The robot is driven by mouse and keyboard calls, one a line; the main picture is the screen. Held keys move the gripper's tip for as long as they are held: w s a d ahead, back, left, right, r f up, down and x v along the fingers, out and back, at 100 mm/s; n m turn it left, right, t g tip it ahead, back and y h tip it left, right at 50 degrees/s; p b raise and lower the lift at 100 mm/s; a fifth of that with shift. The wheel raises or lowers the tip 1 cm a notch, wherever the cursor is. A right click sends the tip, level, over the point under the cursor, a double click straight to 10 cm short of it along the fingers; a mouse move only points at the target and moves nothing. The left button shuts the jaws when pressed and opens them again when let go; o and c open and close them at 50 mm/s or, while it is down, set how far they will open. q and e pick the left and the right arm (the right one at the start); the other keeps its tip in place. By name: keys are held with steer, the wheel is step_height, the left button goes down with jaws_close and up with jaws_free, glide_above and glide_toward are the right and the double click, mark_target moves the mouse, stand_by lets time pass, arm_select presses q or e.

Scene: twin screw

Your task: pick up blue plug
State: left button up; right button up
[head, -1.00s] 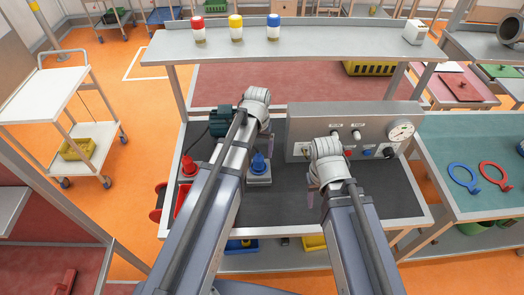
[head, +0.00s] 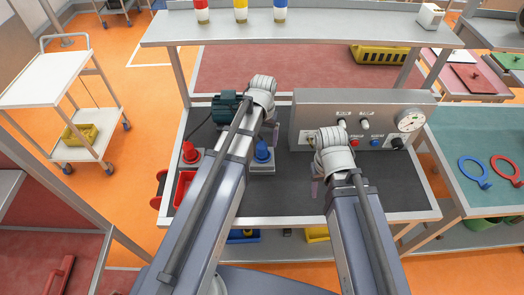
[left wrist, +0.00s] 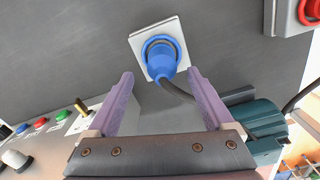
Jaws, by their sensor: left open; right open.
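The blue plug (head: 262,152) stands upright in a grey square socket base (head: 263,168) on the dark worktop, just right of my left arm in the head view. In the left wrist view the blue plug (left wrist: 160,62) sits in its base, with a black cable running from it to the right. My left gripper (left wrist: 160,78) is open, its purple fingers on either side of the plug's line of sight, apart from it. In the head view its fingers are mostly hidden by my arm. My right gripper (head: 315,190) is open and empty above the worktop, in front of the control panel; its fingers are partly hidden.
A dark green motor (head: 224,107) is behind my left arm. A grey control panel (head: 310,110) with knobs and a gauge stands at the back. The worktop's right front (head: 405,190) is clear.

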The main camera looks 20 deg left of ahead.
mark_target(262, 148)
arm_select(q)
steer(key=f+b, duration=0.4)
steer(key=f, duration=0.1)
steer(key=shift+s+a, duration=0.15)
steer(key=shift+s, duration=0.1)
steer(key=shift+r, duration=0.1)
jaws_close()
stand_by(0.3)
